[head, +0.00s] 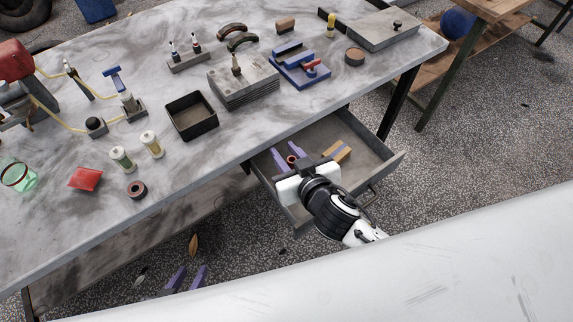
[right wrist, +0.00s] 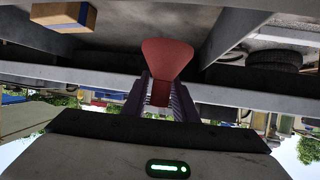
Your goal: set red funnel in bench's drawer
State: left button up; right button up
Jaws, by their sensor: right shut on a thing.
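My right gripper (head: 289,156) is over the open drawer (head: 381,164) of the bench, its purple fingers shut on the red funnel (head: 292,161). In the right wrist view the funnel (right wrist: 167,62) sits between the fingers, its wide flared end pointing away from the gripper. In the head view only a small part of the funnel shows. I cannot tell whether it touches the drawer floor. My left gripper (head: 187,278) is low in front of the bench, its purple fingers apart and empty.
A cardboard-coloured box (head: 338,152) lies in the drawer, to the right of the funnel. The bench top (head: 225,135) above carries a black tray (head: 191,131), a stack of grey plates (head: 243,92) and a blue fixture (head: 300,75). The drawer's right part is bare.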

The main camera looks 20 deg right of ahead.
notch_tip(320, 180, down, 5)
jog(key=shift+f+b, duration=0.1)
jog(key=shift+b, duration=0.4)
jog(key=o, duration=1)
jog(key=shift+o, duration=0.2)
